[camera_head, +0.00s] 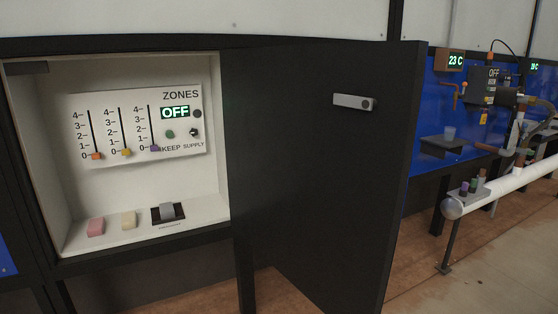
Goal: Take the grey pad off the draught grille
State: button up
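A small grey pad (166,210) sits on a dark square (155,216), which looks like the draught grille, on the floor of the open white cabinet. The pad covers the middle of the dark square, and dark edges show around it. A short line of marking in front of it is too small to read. My gripper is not in view.
A pink block (96,227) and a cream block (128,220) lie left of the grille. Above is a ZONES panel (185,150) with three sliders at the bottom and an OFF display. The black door (320,180) stands open to the right; a pipe (500,188) lies beyond.

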aim_at(166, 211)
jog(key=u, duration=2.95)
jog(key=l+u, duration=0.15)
jog(key=u, duration=0.2)
jog(key=l+u, duration=0.15)
jog(key=u, duration=0.25)
jog(key=l+u, duration=0.1)
jog(key=u, duration=0.25)
jog(key=k+l, duration=0.3)
jog(key=k+l+z, duration=0.1)
jog(key=k+l, duration=0.2)
jog(key=k, duration=0.25)
jog(key=k+z, duration=0.3)
jog(key=k, duration=0.15)
jog(key=k+l+z, duration=0.25)
jog(key=k, duration=0.15)
jog(key=k+l+z, duration=0.2)
jog(key=k+z, duration=0.15)
jog(key=z, duration=0.15)
jog(key=k+l+z, duration=0.3)
jog(key=z, duration=0.15)
jog(key=k+l+z, duration=0.2)
jog(key=l+z, duration=0.3)
